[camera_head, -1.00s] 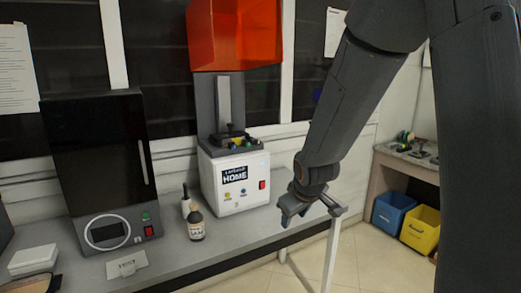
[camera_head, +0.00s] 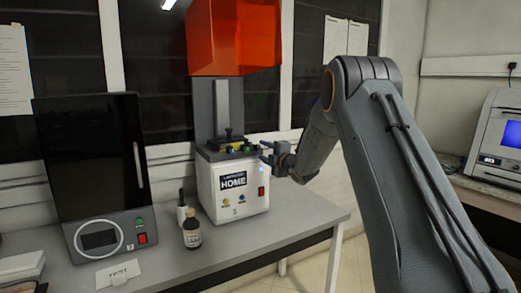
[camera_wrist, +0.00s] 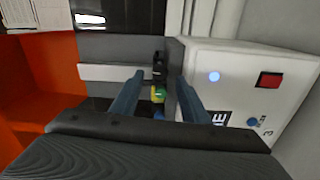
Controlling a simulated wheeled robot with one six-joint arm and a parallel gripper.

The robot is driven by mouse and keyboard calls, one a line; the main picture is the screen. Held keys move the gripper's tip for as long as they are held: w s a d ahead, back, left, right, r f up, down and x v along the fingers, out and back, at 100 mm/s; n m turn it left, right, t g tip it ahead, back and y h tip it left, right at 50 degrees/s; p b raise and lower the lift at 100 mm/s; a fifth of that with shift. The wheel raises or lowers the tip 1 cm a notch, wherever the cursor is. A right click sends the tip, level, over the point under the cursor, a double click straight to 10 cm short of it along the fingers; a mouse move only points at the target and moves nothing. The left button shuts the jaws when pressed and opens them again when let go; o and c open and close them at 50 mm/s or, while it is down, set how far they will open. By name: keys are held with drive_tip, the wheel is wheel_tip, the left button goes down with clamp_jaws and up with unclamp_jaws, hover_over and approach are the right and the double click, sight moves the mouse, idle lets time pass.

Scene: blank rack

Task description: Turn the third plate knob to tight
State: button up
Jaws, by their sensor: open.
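The white printer (camera_head: 234,184) labelled HOME stands on the bench with an orange cover raised above it. Small coloured plate knobs (camera_head: 239,148) sit on its dark top. In the wrist view a yellow-green knob (camera_wrist: 158,94) shows between my fingers, with a partly hidden blue piece below it and a black part (camera_wrist: 158,65) above it. I cannot tell which knob is the third, or how tight any is. My gripper (camera_head: 266,152) is open at the right side of the printer's top; its fingers (camera_wrist: 160,78) are spread, with nothing seen held.
A brown bottle (camera_head: 192,230) stands in front of the printer. A black-fronted machine (camera_head: 89,150) and a small TEST card (camera_head: 119,273) are at the left. The orange cover (camera_head: 232,38) is above the printer. Another device (camera_head: 496,140) stands at the far right. The front right bench top is clear.

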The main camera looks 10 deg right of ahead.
sight(258, 148)
drive_tip(key=shift+p+x, duration=0.3)
drive_tip(key=shift+x, duration=1.4)
drive_tip(key=c, duration=1)
